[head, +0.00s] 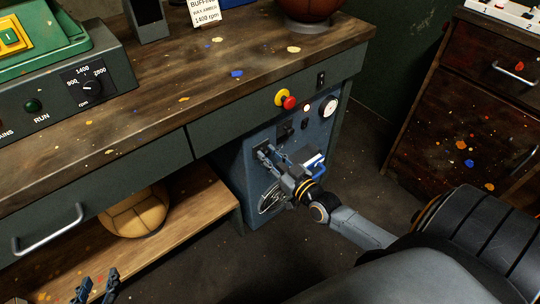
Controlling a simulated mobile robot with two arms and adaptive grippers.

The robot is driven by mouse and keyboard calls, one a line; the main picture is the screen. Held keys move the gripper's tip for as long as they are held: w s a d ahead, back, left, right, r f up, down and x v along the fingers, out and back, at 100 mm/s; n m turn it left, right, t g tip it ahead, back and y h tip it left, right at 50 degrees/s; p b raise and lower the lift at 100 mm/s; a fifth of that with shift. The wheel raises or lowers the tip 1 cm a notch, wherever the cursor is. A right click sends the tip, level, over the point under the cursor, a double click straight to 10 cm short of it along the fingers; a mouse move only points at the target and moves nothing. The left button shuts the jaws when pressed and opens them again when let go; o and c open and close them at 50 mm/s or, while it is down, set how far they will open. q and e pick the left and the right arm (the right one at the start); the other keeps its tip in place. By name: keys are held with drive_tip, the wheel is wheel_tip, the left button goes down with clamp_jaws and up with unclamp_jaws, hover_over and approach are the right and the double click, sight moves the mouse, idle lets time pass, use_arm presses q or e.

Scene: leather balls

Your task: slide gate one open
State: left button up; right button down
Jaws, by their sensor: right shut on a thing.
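A blue-grey panel (318,130) stands under the right end of the workbench. It carries slide gates with small dark parts, and I cannot read which is gate one. My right gripper (268,156) is at the panel's left part, shut on a small gate handle that its fingers mostly hide. Another dark knob (284,131) sits just above the fingers. A blue handle (317,163) shows to the right of the gripper. My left gripper (97,284) is low at the bottom left, its fingers apart and empty.
A yellow-red stop button (285,100) and a round gauge (330,106) are above and right of the gripper. A tan leather ball (136,214) lies on the lower shelf (195,212). A stained cabinet (455,110) stands at right. Dark floor between is clear.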

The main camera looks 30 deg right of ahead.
wheel_tip(320, 180, up, 2)
drive_tip(key=shift+r+p, duration=0.15)
drive_tip(key=shift+p, duration=0.75)
drive_tip(key=shift+r+p, duration=0.75)
use_arm(q)
drive_tip(key=s+a+f+g+y, duration=0.1)
drive_tip(key=s+a+f+g, duration=0.1)
drive_tip(key=s, duration=0.4)
drive_tip(key=s+a+f+g+y, duration=0.1)
drive_tip(key=s+a+f+g, duration=0.1)
drive_tip(key=s+g, duration=0.4)
drive_tip(key=shift+s+a+f, duration=0.25)
drive_tip(key=shift+s+f, duration=0.25)
drive_tip(key=shift+f, duration=0.4)
use_arm(e)
drive_tip(key=shift+w, duration=0.1)
drive_tip(key=c, duration=1.1)
unclamp_jaws()
drive_tip(key=shift+r, duration=0.1)
drive_tip(key=shift+s, duration=0.2)
drive_tip(key=shift+s+f, duration=0.2)
drive_tip(key=shift+s, duration=0.1)
drive_tip(key=s, duration=0.7)
drive_tip(key=s+d, duration=0.1)
drive_tip(key=s, duration=0.3)
drive_tip(key=shift+s+r, duration=0.1)
